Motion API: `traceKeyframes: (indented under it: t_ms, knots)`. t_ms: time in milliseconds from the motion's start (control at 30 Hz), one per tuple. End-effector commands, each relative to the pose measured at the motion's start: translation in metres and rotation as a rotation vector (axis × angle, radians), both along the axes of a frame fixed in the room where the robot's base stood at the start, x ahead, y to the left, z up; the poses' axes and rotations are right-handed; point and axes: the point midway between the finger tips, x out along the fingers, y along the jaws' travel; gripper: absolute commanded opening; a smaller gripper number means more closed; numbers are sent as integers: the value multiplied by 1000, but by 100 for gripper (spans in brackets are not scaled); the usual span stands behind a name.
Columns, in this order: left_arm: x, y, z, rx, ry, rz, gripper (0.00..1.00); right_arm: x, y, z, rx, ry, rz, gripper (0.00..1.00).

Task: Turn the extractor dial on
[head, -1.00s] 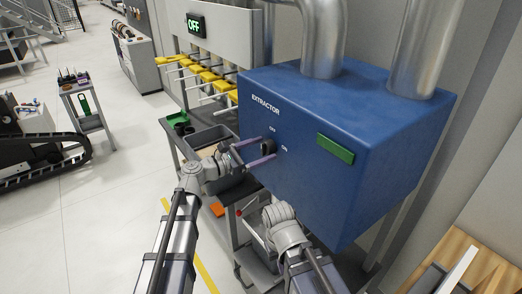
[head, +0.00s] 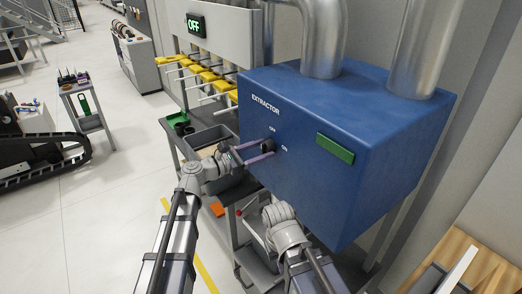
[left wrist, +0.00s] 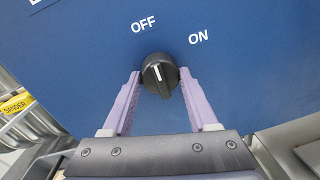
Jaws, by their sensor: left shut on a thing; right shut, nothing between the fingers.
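The black extractor dial (head: 267,145) is on the front of the blue extractor box (head: 300,185). In the left wrist view the dial (left wrist: 160,75) has its white mark tilted up and left, towards the OFF label (left wrist: 143,24). The ON label (left wrist: 198,36) is up and right of it. My left gripper (head: 266,147) is shut on the dial, with one purple finger on each side, as the left wrist view (left wrist: 160,72) also shows. My right gripper (head: 272,210) is low in front of the box, shut and empty; its fingertips are hard to make out.
A green panel (head: 335,148) is on the box front, and metal ducts (head: 415,50) rise from its top. A grey bin (head: 208,137) stands left of the box.

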Motion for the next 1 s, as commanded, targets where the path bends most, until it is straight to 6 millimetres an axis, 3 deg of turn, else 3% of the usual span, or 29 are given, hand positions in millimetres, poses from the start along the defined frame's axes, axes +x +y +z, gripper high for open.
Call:
traceKeyframes:
  t_ms: [367,1000]
  knots:
    - [0,0,1,69,-94,-1,4,0,0,3,0,0,0,0]
    - [-1,0,2,415,-571,-2,4,0,0,12,0,0,0,0]
